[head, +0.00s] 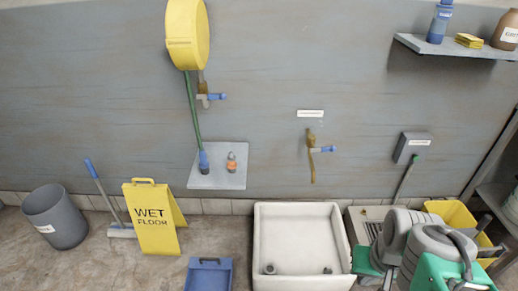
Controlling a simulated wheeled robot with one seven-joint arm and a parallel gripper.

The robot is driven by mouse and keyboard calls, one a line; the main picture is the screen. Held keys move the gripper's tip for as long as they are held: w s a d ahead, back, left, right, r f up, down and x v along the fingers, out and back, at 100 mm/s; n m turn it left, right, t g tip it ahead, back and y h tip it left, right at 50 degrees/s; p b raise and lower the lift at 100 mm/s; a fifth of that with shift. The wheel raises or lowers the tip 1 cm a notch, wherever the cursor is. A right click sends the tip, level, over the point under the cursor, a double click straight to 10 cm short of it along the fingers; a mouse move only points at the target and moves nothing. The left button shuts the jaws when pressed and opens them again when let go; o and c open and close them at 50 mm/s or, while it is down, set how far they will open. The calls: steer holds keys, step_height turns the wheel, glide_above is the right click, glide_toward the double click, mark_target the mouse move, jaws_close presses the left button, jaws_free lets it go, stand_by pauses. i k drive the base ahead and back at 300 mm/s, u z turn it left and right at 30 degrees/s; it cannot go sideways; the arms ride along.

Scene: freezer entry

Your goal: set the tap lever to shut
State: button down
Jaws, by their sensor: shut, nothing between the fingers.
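A brass tap (311,160) is fixed to the grey wall above the white sink, its spout hanging downward. Its blue-ended lever (326,149) sticks out to the right, roughly level and across the spout. A second tap with a blue-ended lever (216,97) sits higher to the left, below the yellow hose reel (187,35); this lever also points right. My grey and green arm fills the lower right, well apart from both taps. I cannot make out my gripper's fingers in the head view.
The white sink (260,235) stands on the floor below the brass tap. A yellow wet floor sign (152,220), a grey bin (55,215) and a blue container (209,275) stand left. A shelf (455,49) juts out upper right.

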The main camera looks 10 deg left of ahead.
mark_target(332, 149)
steer(key=u, duration=0.45)
steer(key=i, duration=1)
